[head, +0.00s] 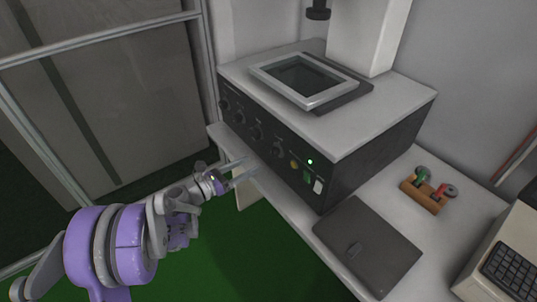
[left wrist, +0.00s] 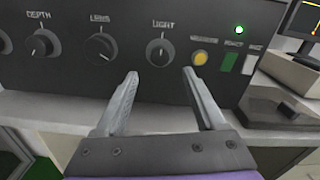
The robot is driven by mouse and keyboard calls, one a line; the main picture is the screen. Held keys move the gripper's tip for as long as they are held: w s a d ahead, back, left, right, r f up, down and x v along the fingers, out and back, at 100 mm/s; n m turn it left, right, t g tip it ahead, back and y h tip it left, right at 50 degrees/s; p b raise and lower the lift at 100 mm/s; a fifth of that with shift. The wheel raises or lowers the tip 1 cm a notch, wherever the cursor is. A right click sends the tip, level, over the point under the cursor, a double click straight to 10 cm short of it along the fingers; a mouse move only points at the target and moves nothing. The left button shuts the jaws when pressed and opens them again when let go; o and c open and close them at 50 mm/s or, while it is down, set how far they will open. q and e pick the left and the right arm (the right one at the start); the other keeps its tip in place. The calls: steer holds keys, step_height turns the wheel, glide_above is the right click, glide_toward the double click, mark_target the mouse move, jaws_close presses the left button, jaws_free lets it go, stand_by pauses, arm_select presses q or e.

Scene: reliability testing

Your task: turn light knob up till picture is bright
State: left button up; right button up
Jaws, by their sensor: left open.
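The light knob (left wrist: 160,52) is a round black dial under the label LIGHT on the dark front panel of a box-shaped machine. In the head view the light knob (head: 277,149) is the dial nearest the yellow button. My left gripper (head: 246,168) is open and empty in front of the panel. In the left wrist view its fingertips (left wrist: 160,77) are just below the knob, one on each side, apart from it. A monitor (left wrist: 300,20) at the upper right edge shows a mostly dark screen with an orange-yellow trace. My right gripper is out of view.
The depth knob (left wrist: 40,45) and another knob (left wrist: 101,46) sit left of the light knob. A yellow button (left wrist: 201,58), a green switch (left wrist: 229,62) and a lit green lamp (head: 310,161) sit right. A dark flat pad (head: 368,245) and a wooden holder (head: 422,197) lie on the bench.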

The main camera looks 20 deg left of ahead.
mark_target(271, 153)
arm_select(q)
steer(key=x, duration=0.9)
steer(key=shift+p, duration=0.35)
jaws_close()
